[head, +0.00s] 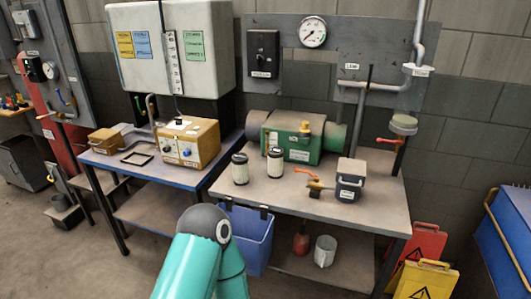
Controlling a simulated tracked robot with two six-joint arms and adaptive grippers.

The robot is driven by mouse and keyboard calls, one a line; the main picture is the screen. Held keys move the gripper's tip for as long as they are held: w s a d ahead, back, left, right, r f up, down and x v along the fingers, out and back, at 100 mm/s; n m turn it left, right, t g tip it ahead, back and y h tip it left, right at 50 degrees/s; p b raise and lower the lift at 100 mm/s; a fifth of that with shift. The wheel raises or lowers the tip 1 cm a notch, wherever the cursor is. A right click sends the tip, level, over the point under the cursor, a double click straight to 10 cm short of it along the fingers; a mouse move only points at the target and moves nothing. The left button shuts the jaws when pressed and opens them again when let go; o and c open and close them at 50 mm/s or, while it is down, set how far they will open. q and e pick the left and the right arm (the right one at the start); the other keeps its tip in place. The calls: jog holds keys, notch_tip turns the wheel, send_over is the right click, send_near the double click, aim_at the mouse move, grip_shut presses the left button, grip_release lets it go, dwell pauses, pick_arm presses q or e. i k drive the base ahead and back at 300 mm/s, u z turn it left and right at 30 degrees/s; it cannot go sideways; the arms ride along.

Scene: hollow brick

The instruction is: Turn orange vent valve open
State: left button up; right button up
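An orange lever handle (304,171) sits above a brass valve body (316,186) on the right-hand workbench. The handle points left and slightly up from the valve. The valve is beside a dark grey box (349,182) with a small label, at the foot of a vertical pipe. A separate red lever (388,140) is on the pipe below the clear cylinder at the right. Neither of my grippers is in view; only a teal arm link of mine with a grey joint shows at the bottom centre, well short of the valve.
Two white-ribbed filters (240,169) and a green pump unit (292,137) stand on the workbench (235,195) left of and behind the valve. A blue bin (249,238) is below. Yellow (424,281) and red signs stand at the right. The bench front by the valve is clear.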

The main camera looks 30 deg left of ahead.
aim_at(306, 172)
jog(key=u, duration=0.55)
jog(key=i, duration=1.05)
jog(key=u, duration=0.85)
jog(key=k, duration=0.7)
jog(key=u, duration=0.15)
jog(key=i, duration=0.7)
